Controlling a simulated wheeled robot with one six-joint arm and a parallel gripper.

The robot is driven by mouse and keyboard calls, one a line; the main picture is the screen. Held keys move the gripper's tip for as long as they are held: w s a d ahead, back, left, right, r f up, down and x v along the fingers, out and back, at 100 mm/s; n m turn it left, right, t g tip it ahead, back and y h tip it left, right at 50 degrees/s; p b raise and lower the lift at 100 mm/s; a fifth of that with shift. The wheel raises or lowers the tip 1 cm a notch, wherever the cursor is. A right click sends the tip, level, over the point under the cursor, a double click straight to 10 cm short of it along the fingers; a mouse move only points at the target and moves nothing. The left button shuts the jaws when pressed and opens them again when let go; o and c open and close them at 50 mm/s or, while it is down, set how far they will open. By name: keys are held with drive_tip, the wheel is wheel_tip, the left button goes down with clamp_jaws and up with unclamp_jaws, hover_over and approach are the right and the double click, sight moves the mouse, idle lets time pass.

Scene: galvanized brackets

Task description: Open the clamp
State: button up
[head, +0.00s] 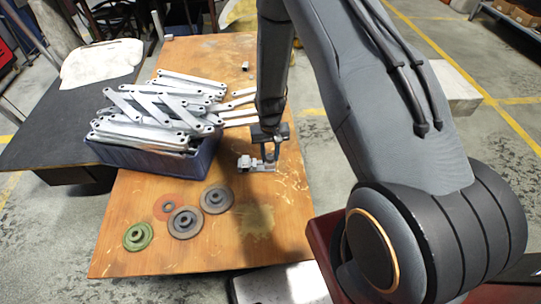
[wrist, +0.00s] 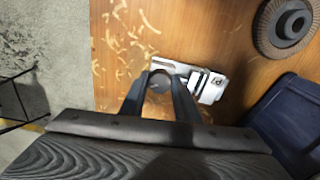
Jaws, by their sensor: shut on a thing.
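The clamp (head: 246,163) is a small silver metal piece on the wooden table, just below my gripper (head: 268,147). In the wrist view the clamp's pale body (wrist: 212,88) lies to the right of my fingertips (wrist: 163,80). My gripper points down and is shut on the clamp, at a small round grey part between the fingers. The fingers hide part of it, so I cannot tell its exact shape or how far the clamp is open.
A blue bin (head: 190,166) piled with galvanized brackets (head: 155,112) stands left of my gripper. Several grinding discs, one green (head: 138,236), lie at the front left of the table (head: 265,225). A dark side table (head: 50,135) adjoins the left. The table front is mostly clear.

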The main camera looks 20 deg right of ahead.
drive_tip(key=n, duration=1.3)
drive_tip(key=shift+p, duration=0.4)
drive_tip(key=o, duration=1)
drive_tip(key=shift+c, duration=0.2)
